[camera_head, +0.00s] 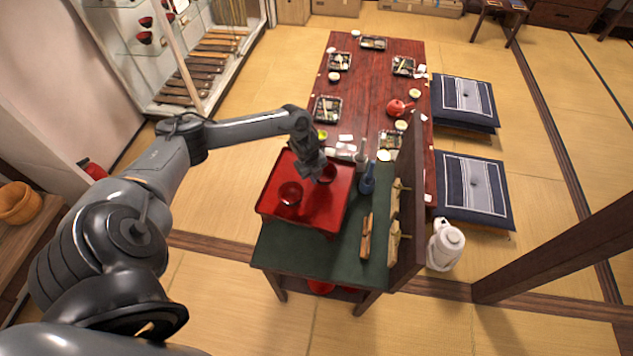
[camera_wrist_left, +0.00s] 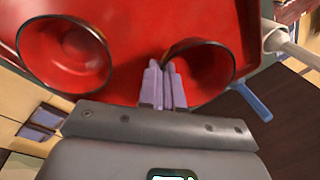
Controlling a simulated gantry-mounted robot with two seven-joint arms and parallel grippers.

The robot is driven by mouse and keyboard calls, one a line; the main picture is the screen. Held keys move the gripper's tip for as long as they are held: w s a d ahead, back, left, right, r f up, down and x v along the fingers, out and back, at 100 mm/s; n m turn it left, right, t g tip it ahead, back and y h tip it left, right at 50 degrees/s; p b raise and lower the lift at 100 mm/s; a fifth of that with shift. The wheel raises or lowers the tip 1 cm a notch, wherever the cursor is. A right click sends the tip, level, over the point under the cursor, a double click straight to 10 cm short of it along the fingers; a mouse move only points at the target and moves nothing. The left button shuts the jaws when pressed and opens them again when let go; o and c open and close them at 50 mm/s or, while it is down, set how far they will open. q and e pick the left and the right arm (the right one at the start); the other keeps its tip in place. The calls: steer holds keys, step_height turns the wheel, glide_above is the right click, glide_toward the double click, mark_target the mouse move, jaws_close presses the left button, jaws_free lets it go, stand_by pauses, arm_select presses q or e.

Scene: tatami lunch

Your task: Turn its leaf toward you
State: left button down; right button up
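Two red lacquer bowls are on a red tray (camera_head: 268,200) on a small green-topped table. The left bowl (camera_head: 290,193) stands clear of my gripper; it also shows at the left of the left wrist view (camera_wrist_left: 65,52). My left gripper (camera_head: 319,174) reaches down over the right bowl (camera_head: 329,175). In the left wrist view, the fingers (camera_wrist_left: 164,85) are nearly together at the near-left rim of the right bowl (camera_wrist_left: 205,75), with the rim between them. No leaf can be made out on either bowl. My right gripper is not in view.
A blue bottle (camera_head: 367,178) and a pale bottle (camera_head: 361,155) stand right of the tray. Wooden pieces (camera_head: 366,236) lie at the green table's (camera_head: 300,250) right side, by an upright dark panel (camera_head: 410,200). A long red table (camera_head: 365,85) with set trays stands beyond.

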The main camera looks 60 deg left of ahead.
arm_select(q)
steer(key=m+b, duration=0.1)
steer(key=a+m+b, duration=0.1)
steer(key=m+b, duration=0.1)
steer(key=shift+a+f+h, duration=0.1)
steer(key=shift+a+h, duration=0.05)
steer(key=shift+h, duration=0.15)
steer(key=shift+f, duration=0.6)
steer(key=shift+f+b, duration=0.25)
steer(key=shift+b, duration=0.1)
steer(key=c, duration=1.2)
jaws_free()
steer(key=shift+c, duration=0.2)
steer(key=shift+r, duration=0.2)
steer(key=shift+r+p, duration=1.05)
steer(key=shift+p, duration=0.05)
steer(key=shift+r+p, duration=1.15)
steer(key=shift+r, duration=0.1)
